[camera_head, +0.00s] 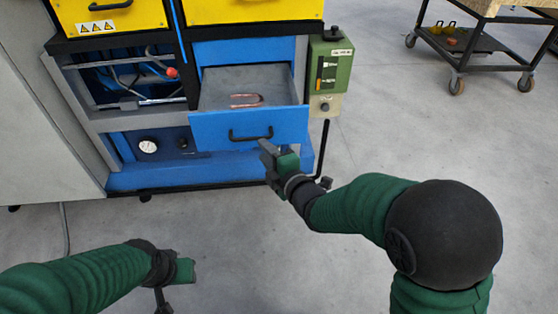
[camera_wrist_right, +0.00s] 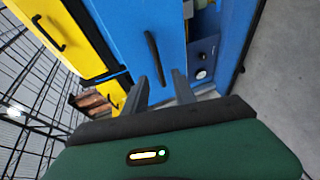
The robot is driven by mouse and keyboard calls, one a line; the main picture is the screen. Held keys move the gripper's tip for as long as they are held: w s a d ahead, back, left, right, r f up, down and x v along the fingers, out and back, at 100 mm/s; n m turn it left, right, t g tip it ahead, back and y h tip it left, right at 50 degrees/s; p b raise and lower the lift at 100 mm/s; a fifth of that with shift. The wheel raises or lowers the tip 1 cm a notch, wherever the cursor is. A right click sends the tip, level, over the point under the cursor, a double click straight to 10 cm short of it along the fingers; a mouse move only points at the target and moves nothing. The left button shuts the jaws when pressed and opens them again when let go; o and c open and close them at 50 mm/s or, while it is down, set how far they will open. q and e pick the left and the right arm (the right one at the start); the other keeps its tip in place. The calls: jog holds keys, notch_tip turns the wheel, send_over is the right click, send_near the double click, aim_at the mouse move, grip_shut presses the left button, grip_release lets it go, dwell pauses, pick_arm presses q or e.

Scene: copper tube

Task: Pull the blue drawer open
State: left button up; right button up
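The blue drawer (camera_head: 250,128) is pulled out of the cabinet, its inside showing. A U-shaped copper tube (camera_head: 246,100) lies in it. The black handle (camera_head: 250,136) is on the drawer front and also shows in the right wrist view (camera_wrist_right: 152,52). My right gripper (camera_head: 264,146) is just in front of the handle's right end. In the right wrist view its two fingers (camera_wrist_right: 160,80) are apart, with the handle's near end between their tips; I cannot tell whether they touch it. My left gripper (camera_head: 172,284) is low at the left, away from the drawer, its fingers mostly unclear.
Yellow drawers (camera_head: 110,16) are above. An open bay with tools (camera_head: 140,82) is left of the drawer, and a gauge (camera_head: 148,146) is below. A green control box (camera_head: 330,70) stands right of the drawer. A wheeled cart (camera_head: 480,45) is far right. The floor in front is clear.

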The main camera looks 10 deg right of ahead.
jog(key=v, duration=0.8)
jog(key=shift+p, duration=0.45)
jog(key=shift+s, duration=0.15)
jog(key=s+d+f+m+g+h, duration=0.3)
jog(key=d+f+m+g+h, duration=0.2)
jog(key=d+f+m, duration=0.4)
jog(key=s+d+f+m+g+h, duration=0.1)
jog(key=s+d+f+m+g, duration=0.15)
jog(key=s+m, duration=0.4)
jog(key=s+d+f+m+g, duration=0.2)
jog(key=s+f+m+g, duration=0.15)
jog(key=s+m, duration=0.3)
notch_tip(320, 180, up, 33)
jog(key=g+p, duration=0.1)
jog(key=p, duration=3.1)
jog(key=shift+s, duration=0.45)
